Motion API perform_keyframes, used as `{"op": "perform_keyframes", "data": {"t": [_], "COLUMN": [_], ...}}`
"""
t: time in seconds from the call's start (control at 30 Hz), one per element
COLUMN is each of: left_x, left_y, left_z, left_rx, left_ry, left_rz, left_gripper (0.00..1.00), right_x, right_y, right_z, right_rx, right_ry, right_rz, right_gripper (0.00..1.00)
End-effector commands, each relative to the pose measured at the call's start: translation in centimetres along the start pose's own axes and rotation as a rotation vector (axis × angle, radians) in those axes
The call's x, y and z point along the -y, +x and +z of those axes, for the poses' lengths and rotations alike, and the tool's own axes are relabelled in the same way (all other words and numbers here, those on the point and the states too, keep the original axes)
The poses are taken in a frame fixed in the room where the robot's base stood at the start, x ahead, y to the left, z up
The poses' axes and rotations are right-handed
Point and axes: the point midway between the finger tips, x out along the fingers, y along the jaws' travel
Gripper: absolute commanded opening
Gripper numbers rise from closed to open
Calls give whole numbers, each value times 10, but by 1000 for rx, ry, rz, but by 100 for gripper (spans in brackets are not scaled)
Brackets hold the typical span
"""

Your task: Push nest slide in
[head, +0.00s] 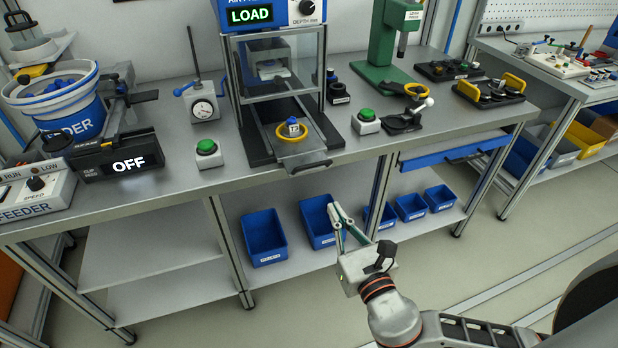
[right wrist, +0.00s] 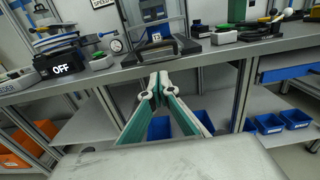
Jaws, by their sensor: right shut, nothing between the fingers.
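The nest slide (head: 306,151) is a grey tray pulled out toward me from the air press (head: 274,85), with a dark handle at its front edge. The slide's front and handle (right wrist: 176,47) also show in the right wrist view. My right gripper (head: 338,213) is shut and empty, in front of the bench and below the slide, apart from it. Its fingertips (right wrist: 157,84) show together in the right wrist view. My left gripper is in neither view.
Green buttons (head: 207,147) and (head: 366,115) stand on either side of the slide. A dial gauge (head: 203,108) stands to the left, a green press (head: 388,45) to the right. Blue bins (head: 264,237) sit on the lower shelf. The floor before the bench is clear.

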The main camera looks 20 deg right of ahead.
Motion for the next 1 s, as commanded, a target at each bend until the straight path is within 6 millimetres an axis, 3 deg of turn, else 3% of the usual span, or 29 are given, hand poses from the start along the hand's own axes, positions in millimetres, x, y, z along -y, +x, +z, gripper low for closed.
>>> {"op": "perform_keyframes", "data": {"t": [0.3,0.53,0.73,1.0], "left_x": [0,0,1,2], "left_y": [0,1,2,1], "left_z": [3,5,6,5], "left_rx": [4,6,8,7], "left_ry": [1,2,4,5], "left_rz": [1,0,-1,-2], "left_gripper": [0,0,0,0], "right_x": [0,0,0,0], "right_y": [64,101,116,119], "right_z": [1,0,-1,-1], "right_rx": [2,0,-2,-3], "right_ry": [1,3,3,4], "right_rz": [0,0,0,1], "right_gripper": [0,0,0,0]}}
